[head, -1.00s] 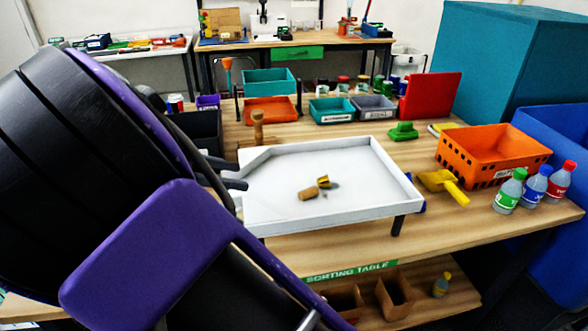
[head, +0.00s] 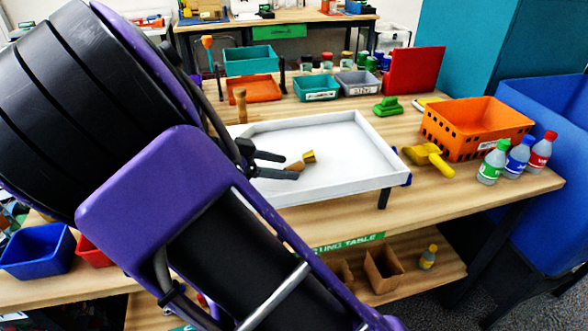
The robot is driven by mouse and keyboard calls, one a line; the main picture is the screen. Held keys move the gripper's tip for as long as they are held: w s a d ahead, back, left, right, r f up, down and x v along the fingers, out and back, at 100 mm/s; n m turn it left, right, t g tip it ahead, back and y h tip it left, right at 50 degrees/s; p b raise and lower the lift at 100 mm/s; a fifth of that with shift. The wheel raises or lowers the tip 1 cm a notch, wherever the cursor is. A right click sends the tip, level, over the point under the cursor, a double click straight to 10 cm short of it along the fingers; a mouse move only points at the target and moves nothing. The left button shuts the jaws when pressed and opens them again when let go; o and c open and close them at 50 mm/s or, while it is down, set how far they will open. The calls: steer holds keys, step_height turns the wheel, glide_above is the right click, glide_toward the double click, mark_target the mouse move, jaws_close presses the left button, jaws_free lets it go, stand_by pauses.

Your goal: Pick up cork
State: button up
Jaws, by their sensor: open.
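A tan cork (head: 295,166) lies in the white sorting tray (head: 352,133), partly hidden by my gripper. A small yellow and dark object (head: 309,157) lies right beside it. My gripper (head: 290,166) is open, with its two dark fingers reaching over the tray from the left. The fingertips are close to the cork; I cannot tell whether the cork is between them or whether they touch it.
An orange crate (head: 474,128), several small bottles (head: 520,158) and a yellow scoop (head: 429,157) stand right of the tray. A brown wooden peg-like object (head: 241,105) stands behind it. Teal (head: 317,88) and grey (head: 358,83) bins are further back.

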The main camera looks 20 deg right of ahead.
steer(key=shift+w+d+f, duration=0.1)
steer(key=shift+d+f, duration=0.25)
steer(key=shift+d, duration=0.25)
jaws_close()
step_height(320, 180, up, 10)
steer(key=p, duration=0.1)
stand_by(0.4)
